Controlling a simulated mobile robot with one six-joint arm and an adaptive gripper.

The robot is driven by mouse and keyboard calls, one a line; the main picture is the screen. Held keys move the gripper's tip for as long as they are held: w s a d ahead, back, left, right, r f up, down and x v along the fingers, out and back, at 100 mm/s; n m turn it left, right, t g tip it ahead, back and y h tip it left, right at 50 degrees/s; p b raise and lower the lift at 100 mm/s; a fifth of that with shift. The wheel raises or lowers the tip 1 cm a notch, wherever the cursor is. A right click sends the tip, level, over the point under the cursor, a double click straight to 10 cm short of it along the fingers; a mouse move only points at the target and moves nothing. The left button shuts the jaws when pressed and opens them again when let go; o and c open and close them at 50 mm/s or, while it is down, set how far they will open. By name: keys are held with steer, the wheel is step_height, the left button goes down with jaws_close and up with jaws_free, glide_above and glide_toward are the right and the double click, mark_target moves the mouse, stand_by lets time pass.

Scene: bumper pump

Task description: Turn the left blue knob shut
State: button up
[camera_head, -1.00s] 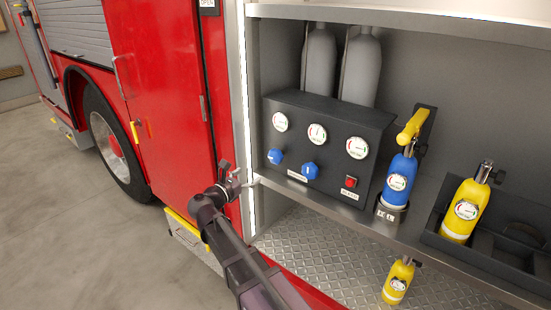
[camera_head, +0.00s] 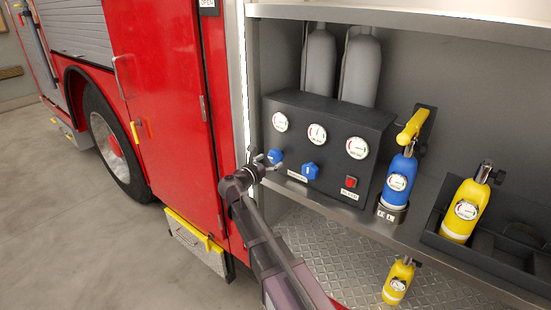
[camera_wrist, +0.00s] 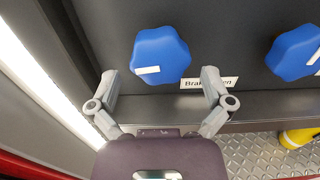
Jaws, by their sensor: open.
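The left blue knob (camera_head: 275,156) is on the front of the dark panel box (camera_head: 330,131), below the left gauge. In the wrist view the left knob (camera_wrist: 160,55) shows a white mark at its lower left. My gripper (camera_head: 266,161) is at the left end of the box, close to this knob. In the wrist view my gripper (camera_wrist: 158,78) is open, its two fingers spread on either side of and just below the knob. Nothing is between the fingertips, and I cannot tell any contact.
The right blue knob (camera_head: 310,171) and a red button (camera_head: 351,182) are on the same panel. A blue bottle (camera_head: 399,180) and a yellow bottle (camera_head: 465,208) stand to the right. A bright strip edge (camera_wrist: 40,75) runs left of the gripper. A shelf edge lies below.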

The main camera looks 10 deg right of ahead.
steer(key=shift+x, duration=1.4)
steer(key=shift+c, duration=0.2)
steer(key=c, duration=1)
